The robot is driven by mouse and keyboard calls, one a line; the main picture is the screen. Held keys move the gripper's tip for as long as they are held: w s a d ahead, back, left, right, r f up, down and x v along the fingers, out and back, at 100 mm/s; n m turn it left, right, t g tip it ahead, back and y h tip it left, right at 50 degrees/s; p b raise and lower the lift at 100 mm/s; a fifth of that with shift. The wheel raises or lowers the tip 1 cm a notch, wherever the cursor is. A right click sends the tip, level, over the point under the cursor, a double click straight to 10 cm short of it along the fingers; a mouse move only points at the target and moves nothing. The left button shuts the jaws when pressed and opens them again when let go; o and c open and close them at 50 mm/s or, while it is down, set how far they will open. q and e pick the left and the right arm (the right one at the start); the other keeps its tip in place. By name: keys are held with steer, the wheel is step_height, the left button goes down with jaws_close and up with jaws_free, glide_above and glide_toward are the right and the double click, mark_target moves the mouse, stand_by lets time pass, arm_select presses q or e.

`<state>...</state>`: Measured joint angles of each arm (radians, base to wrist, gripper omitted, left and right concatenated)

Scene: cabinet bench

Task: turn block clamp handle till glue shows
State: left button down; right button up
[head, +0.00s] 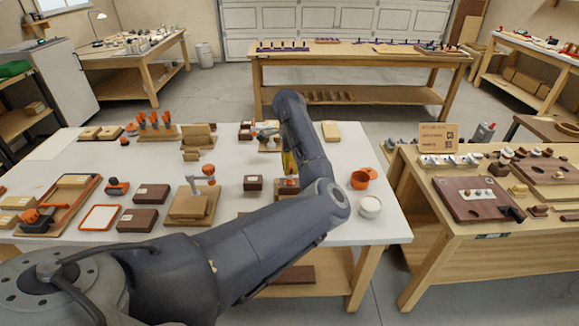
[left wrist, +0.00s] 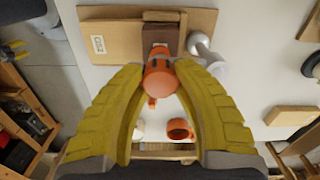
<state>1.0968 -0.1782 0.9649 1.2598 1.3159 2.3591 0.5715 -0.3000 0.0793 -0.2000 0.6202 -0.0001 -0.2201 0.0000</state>
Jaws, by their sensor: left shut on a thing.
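The block clamp's orange handle (left wrist: 160,84) is between the two yellow fingers of my left gripper (left wrist: 161,66) in the left wrist view, and the gripper is shut on it. Behind the handle is a dark brown block (left wrist: 163,36) on a tan wooden base (left wrist: 107,30) with a white label. A grey metal part (left wrist: 204,47) stands beside the block. No glue shows at the visible block faces. In the head view my arm hides most of this clamp; a yellow finger (head: 289,163) shows beside the arm. My right gripper is in neither view.
On the white table (head: 230,140) an orange cup (head: 362,178) and a white cup (head: 370,207) stand right of my arm. Another clamp with a wooden base (head: 190,207) and a dark block (head: 151,193) stand left.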

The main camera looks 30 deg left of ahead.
arm_select(q)
steer(key=shift+m, duration=0.9)
steer(key=c, duration=0.9)
jaws_free()
step_height(320, 180, up, 12)
steer(key=shift+r, duration=0.1)
stand_by(0.8)
